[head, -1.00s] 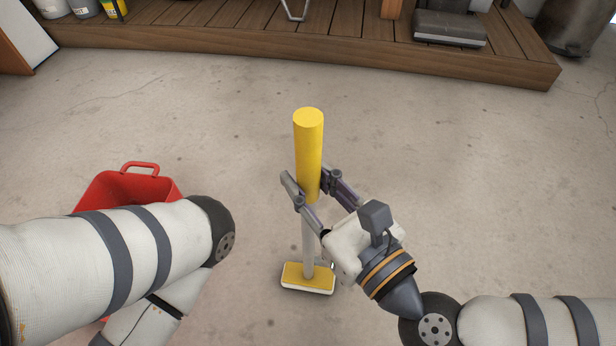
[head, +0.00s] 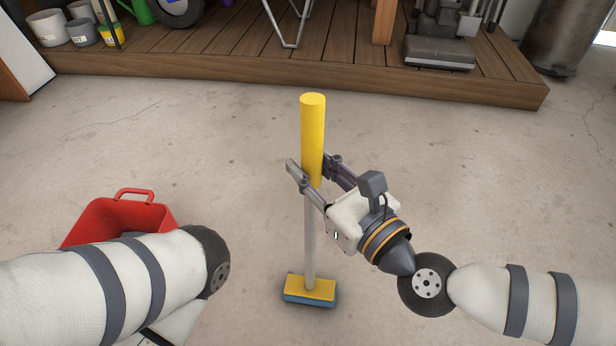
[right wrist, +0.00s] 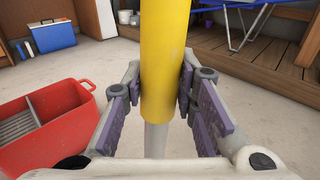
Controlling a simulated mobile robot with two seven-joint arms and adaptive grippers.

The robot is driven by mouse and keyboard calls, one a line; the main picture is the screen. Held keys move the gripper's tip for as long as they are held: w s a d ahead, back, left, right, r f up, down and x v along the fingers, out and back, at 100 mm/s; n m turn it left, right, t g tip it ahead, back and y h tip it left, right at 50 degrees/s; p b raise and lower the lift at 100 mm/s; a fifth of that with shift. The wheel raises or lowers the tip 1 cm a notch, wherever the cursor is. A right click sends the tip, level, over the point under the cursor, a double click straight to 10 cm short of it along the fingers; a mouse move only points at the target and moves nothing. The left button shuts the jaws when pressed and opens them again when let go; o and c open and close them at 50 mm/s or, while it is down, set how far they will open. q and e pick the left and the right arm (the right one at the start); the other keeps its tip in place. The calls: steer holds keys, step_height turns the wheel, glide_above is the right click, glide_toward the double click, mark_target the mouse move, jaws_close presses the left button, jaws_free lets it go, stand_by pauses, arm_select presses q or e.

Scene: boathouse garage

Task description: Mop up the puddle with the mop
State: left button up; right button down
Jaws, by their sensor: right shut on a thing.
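The mop (head: 312,140) has a yellow grip, a grey pole and a flat yellow head with a blue lower edge (head: 309,290). It stands nearly upright in the middle of the head view. My right gripper (head: 313,169) is shut on the lower part of the yellow grip, one finger on each side. The right wrist view shows the yellow grip (right wrist: 165,55) between the fingers; the mop head is hidden there. I cannot tell whether the head touches the floor. No puddle shows in either view. My left arm comes in from the left, its gripper out of sight.
A red bucket (head: 118,214) stands at left, partly behind my left arm; the right wrist view shows its grey slatted insert (right wrist: 22,128). A wooden platform (head: 240,68) with stored items runs along the back. A blue cooler (right wrist: 50,36) stands far left. The concrete floor between is clear.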

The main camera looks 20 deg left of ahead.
steer(key=shift+s+d+r+p, duration=0.1)
steer(key=shift+s+p, duration=0.35)
steer(key=shift+p, duration=0.15)
steer(key=shift+s+d+r+p, duration=0.1)
steer(key=shift+s+p, duration=0.3)
steer(key=shift+p, duration=0.2)
steer(key=shift+s+d+f+p, duration=0.1)
steer(key=shift+s+d+p, duration=0.15)
steer(key=shift+s, duration=0.65)
steer(key=shift+s+d+f+p, duration=0.1)
steer(key=shift+s+d+p, duration=0.15)
steer(key=shift+s, duration=0.7)
steer(key=shift+s+d+f+p, duration=0.1)
steer(key=shift+s+d+p, duration=0.15)
steer(key=shift+s, duration=0.65)
steer(key=shift+r, duration=0.15)
step_height(320, 180, up, 7)
steer(key=p, duration=0.4)
